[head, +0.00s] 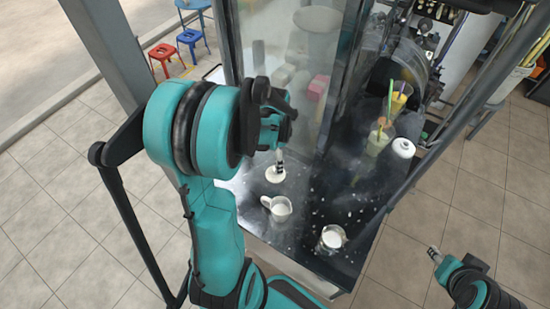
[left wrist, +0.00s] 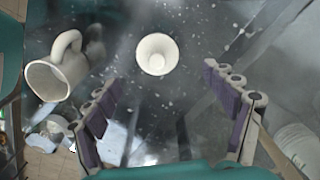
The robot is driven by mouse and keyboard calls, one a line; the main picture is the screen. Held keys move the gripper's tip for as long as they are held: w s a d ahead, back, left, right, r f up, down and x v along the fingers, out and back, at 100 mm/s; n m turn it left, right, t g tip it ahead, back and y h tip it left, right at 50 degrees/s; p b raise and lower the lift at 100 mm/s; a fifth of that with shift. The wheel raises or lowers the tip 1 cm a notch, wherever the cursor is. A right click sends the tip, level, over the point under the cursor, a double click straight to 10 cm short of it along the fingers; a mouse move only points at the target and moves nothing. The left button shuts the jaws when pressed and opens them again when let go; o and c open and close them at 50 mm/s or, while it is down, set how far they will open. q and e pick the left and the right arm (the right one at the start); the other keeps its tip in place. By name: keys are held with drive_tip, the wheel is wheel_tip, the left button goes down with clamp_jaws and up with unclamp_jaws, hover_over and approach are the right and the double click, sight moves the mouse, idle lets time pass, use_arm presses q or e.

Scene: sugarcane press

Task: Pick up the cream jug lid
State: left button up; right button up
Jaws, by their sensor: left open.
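The cream jug lid (head: 275,174), a small round white piece, lies on the dark wet counter (head: 310,205). In the left wrist view the lid (left wrist: 157,54) shows ahead of and between the fingertips, not touched. My left gripper (head: 280,158) is above the lid in the head view; in the left wrist view its fingers (left wrist: 168,92) are spread with nothing between them.
A glass jug with white contents (head: 332,238) stands near the front edge. Drinks with straws (head: 378,140) and a white container (head: 403,148) stand at the right, near the dark machine (head: 405,65). A clear panel (head: 300,60) rises behind the lid.

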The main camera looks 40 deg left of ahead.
use_arm(q)
drive_tip(key=shift+s+d+f, duration=0.15)
drive_tip(key=shift+s+f, duration=0.05)
drive_tip(key=shift+f, duration=0.15)
wheel_tip(320, 180, down, 6)
drive_tip(key=shift+w+r+b, duration=0.1)
drive_tip(key=shift+w+b, duration=0.05)
drive_tip(key=shift+b, duration=0.6)
drive_tip(key=shift+f, duration=0.4)
drive_tip(key=c, duration=0.9)
drive_tip(key=shift+d, duration=0.1)
drive_tip(key=c, duration=0.5)
drive_tip(key=shift+o, duration=0.2)
